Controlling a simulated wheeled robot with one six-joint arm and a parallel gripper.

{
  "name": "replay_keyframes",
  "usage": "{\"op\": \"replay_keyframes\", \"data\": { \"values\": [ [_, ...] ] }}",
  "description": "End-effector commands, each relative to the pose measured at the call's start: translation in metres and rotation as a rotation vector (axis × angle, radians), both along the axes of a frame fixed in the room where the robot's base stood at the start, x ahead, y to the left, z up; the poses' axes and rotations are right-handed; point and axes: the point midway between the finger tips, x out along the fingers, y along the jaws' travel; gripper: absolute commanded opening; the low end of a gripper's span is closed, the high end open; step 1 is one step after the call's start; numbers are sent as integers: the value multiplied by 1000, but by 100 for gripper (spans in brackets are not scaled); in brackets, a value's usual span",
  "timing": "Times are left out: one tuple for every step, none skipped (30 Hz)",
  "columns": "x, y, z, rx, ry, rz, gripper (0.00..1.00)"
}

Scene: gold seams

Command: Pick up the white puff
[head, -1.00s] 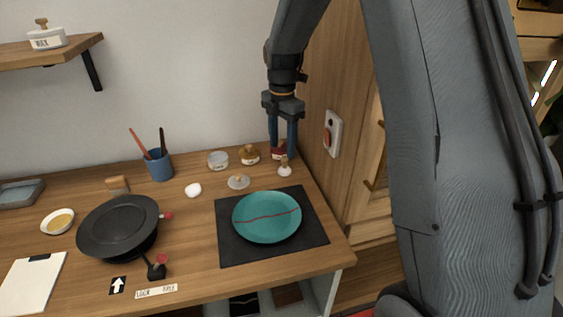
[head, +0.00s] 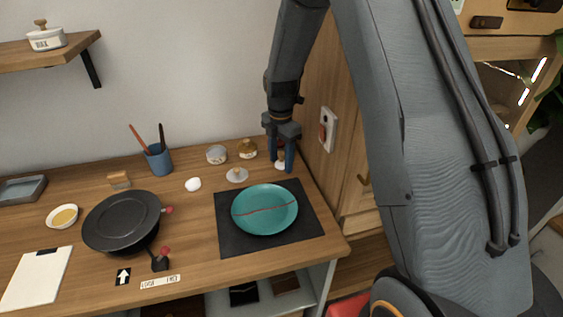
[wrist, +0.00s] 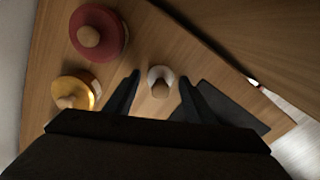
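A small white round puff with a wooden knob handle (wrist: 160,76) stands upright on the wooden bench, between the two fingers of my gripper (wrist: 160,84) in the wrist view. In the head view the puff (head: 281,166) is partly hidden by my gripper (head: 282,167), which points down at the back right of the bench. The fingers are apart, with a visible gap on each side of the knob. I cannot tell how far down the fingers reach beside it. A separate plain white lump (head: 193,184) lies further left, without a handle.
A red-lidded jar (wrist: 98,33) and an amber jar (wrist: 75,93) stand close to my gripper. A teal plate with a red seam (head: 265,209) lies on a black mat (head: 235,243) in front. A wooden cabinet side (head: 330,185) rises close on the right.

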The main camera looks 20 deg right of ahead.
Motion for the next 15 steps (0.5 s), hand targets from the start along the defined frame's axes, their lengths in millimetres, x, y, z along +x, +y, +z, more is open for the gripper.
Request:
{"op": "replay_keyframes", "data": {
  "values": [
    [0,0,0,0,0,0,41],
    [0,0,0,0,0,0,36],
    [0,0,0,0,0,0,29],
    [0,0,0,0,0,0,24],
    [0,0,0,0,0,0,19],
    [0,0,0,0,0,0,12],
    [0,0,0,0,0,0,7],
    [0,0,0,0,0,0,7],
    [0,0,0,0,0,0,7],
    [0,0,0,0,0,0,7],
    [0,0,0,0,0,0,7],
    [0,0,0,0,0,0,7],
    [0,0,0,0,0,0,7],
    [0,0,0,0,0,0,7],
    [0,0,0,0,0,0,7]
  ]
}}
